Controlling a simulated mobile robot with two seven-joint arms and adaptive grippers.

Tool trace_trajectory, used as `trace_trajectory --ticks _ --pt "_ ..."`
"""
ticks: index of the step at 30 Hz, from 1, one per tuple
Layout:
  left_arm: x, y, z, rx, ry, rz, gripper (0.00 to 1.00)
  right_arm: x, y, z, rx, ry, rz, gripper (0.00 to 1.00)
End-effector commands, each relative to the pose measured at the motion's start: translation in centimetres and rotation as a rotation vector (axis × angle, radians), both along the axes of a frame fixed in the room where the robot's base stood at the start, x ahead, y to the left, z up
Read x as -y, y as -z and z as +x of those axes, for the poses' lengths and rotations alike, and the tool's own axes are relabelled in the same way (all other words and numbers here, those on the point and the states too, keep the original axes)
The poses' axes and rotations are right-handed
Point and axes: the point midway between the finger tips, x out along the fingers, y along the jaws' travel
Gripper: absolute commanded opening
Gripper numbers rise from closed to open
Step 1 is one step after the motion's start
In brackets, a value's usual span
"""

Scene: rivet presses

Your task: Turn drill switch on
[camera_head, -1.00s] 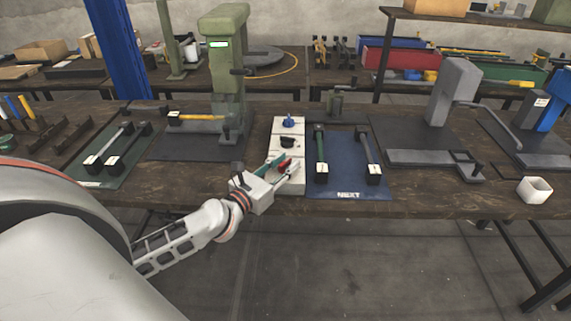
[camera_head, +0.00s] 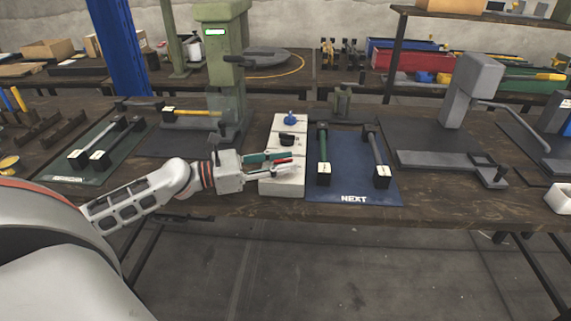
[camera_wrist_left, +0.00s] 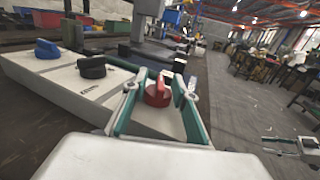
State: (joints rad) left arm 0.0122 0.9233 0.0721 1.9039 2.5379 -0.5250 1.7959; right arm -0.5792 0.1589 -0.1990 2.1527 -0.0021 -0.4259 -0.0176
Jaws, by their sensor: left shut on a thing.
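A white switch panel (camera_head: 267,186) lies on the workbench in the head view. It carries a blue knob (camera_head: 291,118) at the far end, a black knob (camera_head: 287,139) in the middle and a red knob (camera_wrist_left: 158,92) at the near end. In the left wrist view the blue knob (camera_wrist_left: 47,48) and black knob (camera_wrist_left: 92,67) stand clear of the fingers. My left gripper (camera_head: 290,164) reaches in from the left, its teal-lined fingers on either side of the red knob and shut on it.
A blue mat (camera_head: 353,187) marked NEXT, with two bar parts on it, lies right of the panel. A green press (camera_head: 224,70) with a lit display stands behind to the left.

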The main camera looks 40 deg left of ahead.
Motion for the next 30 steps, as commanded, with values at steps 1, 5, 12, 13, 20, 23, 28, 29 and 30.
trace_trajectory --ticks 1,5,12,13,20,23,28,29,30 --pt "0.0 0.22 0.0 -0.003 0.006 0.0 0.06 -0.05 0.04 -0.07 0.0 -0.002 0.0 0.4" --pt "0.01 0.12 -0.01 -0.001 0.014 0.0 0.06 -0.23 -0.16 -0.04 0.002 -0.004 0.003 0.4" --pt "0.02 0.02 -0.01 -0.001 0.015 0.001 0.06 -0.34 -0.03 -0.23 -0.003 -0.003 0.006 0.4" --pt "0.03 0.02 -0.01 0.001 0.015 0.001 0.06 -0.35 0.01 -0.26 -0.004 -0.002 0.006 0.4" --pt "0.02 0.0 0.0 0.001 0.014 0.001 0.45 -0.35 0.15 -0.33 -0.007 0.002 0.008 0.4" --pt "0.02 -0.01 0.0 0.001 0.014 0.001 0.45 -0.29 0.16 -0.31 -0.007 0.004 0.007 0.4" --pt "-0.07 0.0 -0.1 0.001 0.014 0.001 0.45 -0.17 0.37 -0.4 -0.012 0.006 0.006 0.4" --pt "-0.14 0.0 -0.18 0.0 0.013 0.0 0.45 -0.18 0.36 -0.39 -0.011 0.006 0.006 0.4" --pt "-0.28 0.0 -0.34 0.0 0.013 0.0 0.45 -0.18 0.33 -0.38 -0.011 0.006 0.006 0.4"
